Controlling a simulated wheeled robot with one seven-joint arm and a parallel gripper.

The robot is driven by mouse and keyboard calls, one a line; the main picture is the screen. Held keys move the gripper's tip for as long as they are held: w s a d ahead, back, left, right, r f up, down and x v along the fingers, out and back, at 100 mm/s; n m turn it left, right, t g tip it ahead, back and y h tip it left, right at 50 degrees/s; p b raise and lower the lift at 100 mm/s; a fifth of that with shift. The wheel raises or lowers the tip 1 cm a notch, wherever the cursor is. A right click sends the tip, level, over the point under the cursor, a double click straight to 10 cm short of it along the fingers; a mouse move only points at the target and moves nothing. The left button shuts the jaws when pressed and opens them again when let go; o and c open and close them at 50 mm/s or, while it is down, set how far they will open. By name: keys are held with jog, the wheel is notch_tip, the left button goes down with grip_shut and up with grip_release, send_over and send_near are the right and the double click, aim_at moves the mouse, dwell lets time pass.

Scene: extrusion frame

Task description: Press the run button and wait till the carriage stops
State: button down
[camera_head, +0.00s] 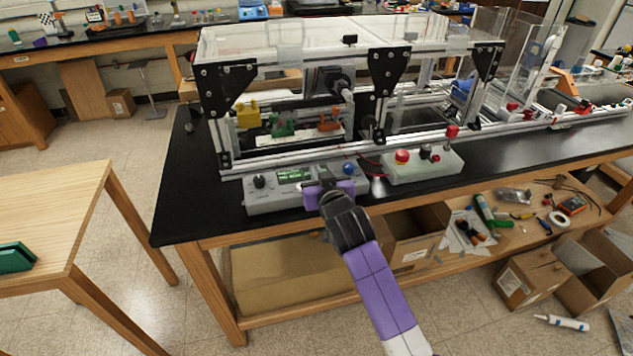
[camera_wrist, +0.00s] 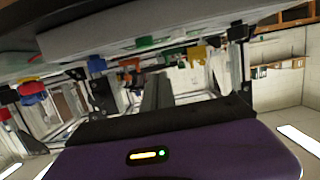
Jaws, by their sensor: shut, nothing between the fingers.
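A grey control box (camera_head: 275,199) stands on the black bench top in front of the extrusion frame (camera_head: 290,157). It carries a black knob (camera_head: 259,181), a small lit green display (camera_head: 294,175) and a blue button (camera_head: 349,168). My gripper (camera_head: 326,176) is shut and empty, over the right part of this box beside the display. It hides part of the panel, and I cannot tell whether it touches a button. No run button label is readable. A black unit (camera_head: 336,80) sits inside the frame; I cannot tell whether it is the carriage. The wrist view is tilted and shows a green button (camera_wrist: 147,42).
A second pale box (camera_head: 425,168) with a red mushroom button (camera_head: 402,156) stands to the right on the bench. Yellow (camera_head: 248,115), green and orange parts sit inside the frame. A wooden table (camera_head: 50,215) is at left, with free floor between.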

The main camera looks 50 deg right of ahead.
jog(key=shift+s+a+f, duration=0.1)
jog(key=shift+s+f, duration=0.05)
jog(key=shift+f, duration=1.6)
